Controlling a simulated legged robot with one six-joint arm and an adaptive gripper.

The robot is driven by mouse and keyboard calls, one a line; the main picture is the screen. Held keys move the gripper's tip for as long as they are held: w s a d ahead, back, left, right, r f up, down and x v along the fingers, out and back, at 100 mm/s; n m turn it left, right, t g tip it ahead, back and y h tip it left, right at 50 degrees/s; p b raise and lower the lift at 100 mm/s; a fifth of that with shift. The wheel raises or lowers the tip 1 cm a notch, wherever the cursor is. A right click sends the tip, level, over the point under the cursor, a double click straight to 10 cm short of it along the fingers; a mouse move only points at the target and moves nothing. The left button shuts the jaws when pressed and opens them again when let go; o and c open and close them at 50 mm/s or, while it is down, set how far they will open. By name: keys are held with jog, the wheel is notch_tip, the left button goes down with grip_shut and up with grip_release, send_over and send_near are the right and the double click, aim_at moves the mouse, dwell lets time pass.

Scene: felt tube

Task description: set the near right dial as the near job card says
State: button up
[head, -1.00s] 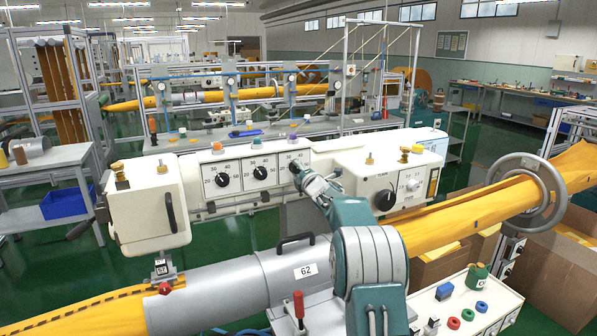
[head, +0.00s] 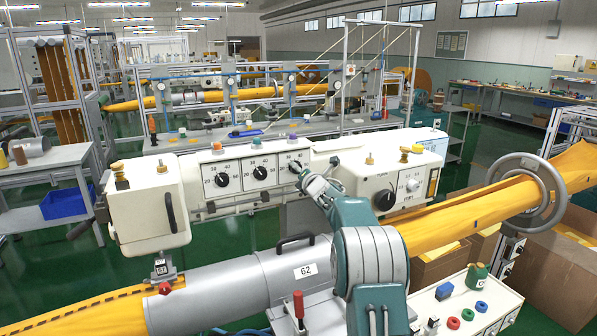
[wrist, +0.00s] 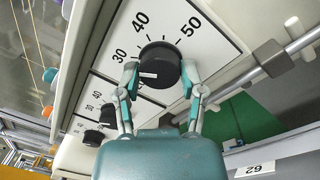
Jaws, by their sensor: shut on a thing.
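The near right dial is a black round knob (wrist: 160,65) on a white plate with 30, 40 and 50 printed around it. Its white mark points left in the wrist view, a little below the 30, close to my left finger. My gripper (wrist: 160,80) is shut on this knob, one finger on each side. In the head view my gripper (head: 304,175) is at the rightmost of three dials (head: 295,167), partly covering it. I cannot make out a readable job card.
Two similar dials, a middle one (head: 259,173) and a left one (head: 221,180), sit beside it on the white panel. Coloured knobs stand on top. A grey tube marked 62 (head: 285,270) with yellow felt lies below. A rail (wrist: 260,75) runs close by in the wrist view.

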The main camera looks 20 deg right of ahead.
jog(key=shift+f, duration=0.55)
jog(key=o, duration=1.2)
jog(key=shift+w+a, duration=0.1)
jog(key=shift+c, duration=0.2)
jog(key=shift+r, duration=0.25)
jog(key=s, duration=1.2)
jog(key=shift+f, duration=0.35)
